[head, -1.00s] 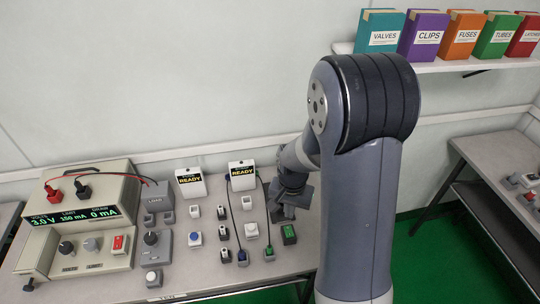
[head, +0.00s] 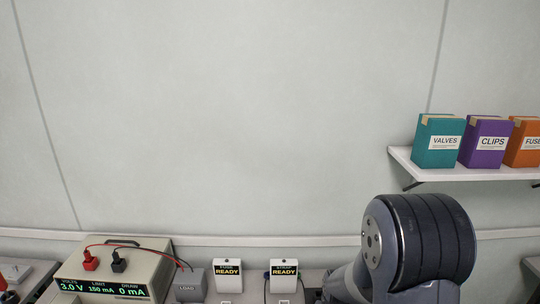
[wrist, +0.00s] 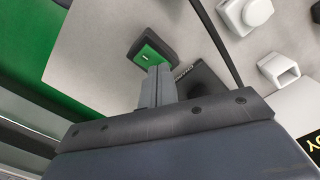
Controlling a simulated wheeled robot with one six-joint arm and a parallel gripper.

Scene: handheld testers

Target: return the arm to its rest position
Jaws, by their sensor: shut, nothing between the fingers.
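My gripper (wrist: 157,85) shows in the wrist view with its two fingers together and nothing between them. It is over the grey bench top (wrist: 95,60), near a dark block with a green top (wrist: 150,55). I cannot tell the gap between the fingertips and that block. In the head view my arm's upper joint stands at the lower right, and my gripper is out of the picture below.
A power supply (head: 115,264) with red and black plugs and two white READY testers (head: 228,275) (head: 284,276) line the bench. A wall shelf (head: 470,171) holds labelled boxes (head: 437,142). A white button block (wrist: 245,14) and a white socket (wrist: 279,70) lie right of my gripper.

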